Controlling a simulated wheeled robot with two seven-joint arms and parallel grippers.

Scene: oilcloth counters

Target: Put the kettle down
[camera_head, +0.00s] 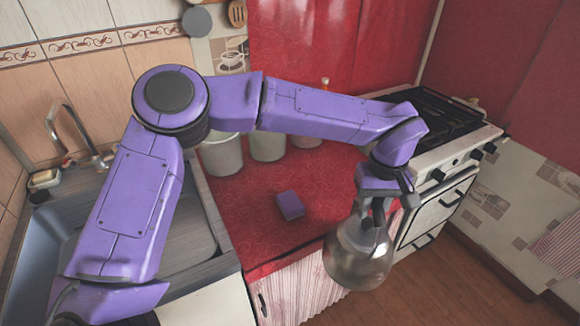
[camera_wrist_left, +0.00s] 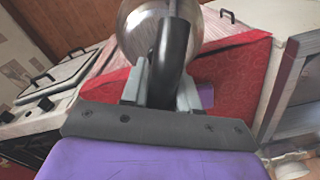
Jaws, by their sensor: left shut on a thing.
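A shiny metal kettle (camera_head: 358,258) hangs from my left gripper (camera_head: 378,212) in the head view. It is in the air in front of the red counter's front edge, near the stove's left side. The gripper is shut on the kettle's dark handle. In the left wrist view, the curved black handle (camera_wrist_left: 170,62) sits between the grey fingers, with part of the kettle body (camera_wrist_left: 140,30) above. The kettle's far side is hidden. My right gripper is not seen.
The red counter (camera_head: 245,225) has a purple sponge-like block (camera_head: 290,205) and several pale canisters (camera_head: 222,155) at the back. A white stove (camera_head: 440,150) with black grates stands right. A sink (camera_head: 60,230) with a tap (camera_head: 75,135) is left. The counter's front middle is clear.

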